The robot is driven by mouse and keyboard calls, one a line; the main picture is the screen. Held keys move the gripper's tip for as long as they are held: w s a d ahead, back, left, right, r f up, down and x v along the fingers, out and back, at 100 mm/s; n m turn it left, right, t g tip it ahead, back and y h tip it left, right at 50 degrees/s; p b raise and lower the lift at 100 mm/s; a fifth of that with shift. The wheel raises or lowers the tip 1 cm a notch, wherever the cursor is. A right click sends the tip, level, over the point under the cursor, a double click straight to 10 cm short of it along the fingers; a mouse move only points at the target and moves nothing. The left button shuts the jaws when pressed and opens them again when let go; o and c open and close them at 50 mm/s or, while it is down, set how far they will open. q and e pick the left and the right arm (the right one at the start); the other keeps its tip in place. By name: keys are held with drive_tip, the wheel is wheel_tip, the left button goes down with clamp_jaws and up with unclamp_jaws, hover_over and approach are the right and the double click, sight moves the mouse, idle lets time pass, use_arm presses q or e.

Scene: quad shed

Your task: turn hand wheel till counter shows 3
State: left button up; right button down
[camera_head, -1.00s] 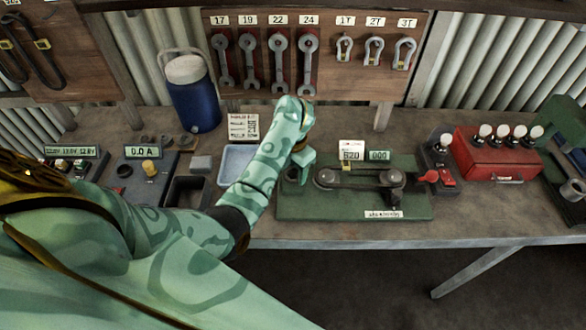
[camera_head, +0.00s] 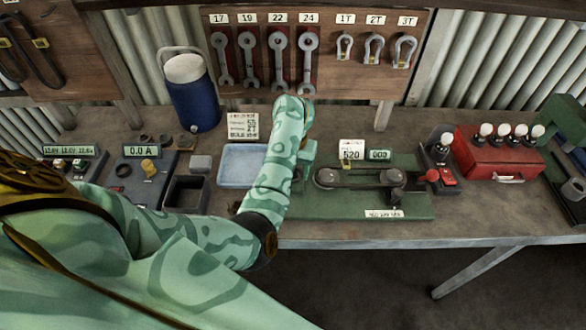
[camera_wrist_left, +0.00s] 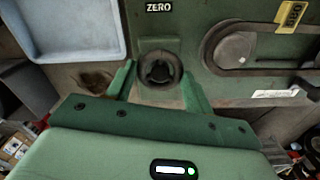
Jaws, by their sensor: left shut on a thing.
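The hand wheel (camera_wrist_left: 160,70) is a small dark round wheel with spokes, below a "ZERO" label (camera_wrist_left: 159,7) in the left wrist view. My left gripper (camera_wrist_left: 161,76) has one green finger on each side of the wheel and is shut on it. In the head view my left gripper (camera_head: 300,172) is at the left end of the green belt rig (camera_head: 410,208), and my arm hides the wheel. The counter (camera_head: 379,155) on the rig appears to show 000. My right gripper is not in view.
A card (camera_head: 351,150) reading 520 stands beside the counter. A pale blue tray (camera_head: 229,180) lies left of my arm. A blue jug (camera_head: 193,100) is behind.

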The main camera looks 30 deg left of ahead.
use_arm(q)
drive_tip(key=shift+n, duration=1)
drive_tip(key=o, duration=1)
wheel_tip(320, 180, up, 16)
drive_tip(key=p, duration=0.6)
drive_tip(key=shift+r, duration=0.2)
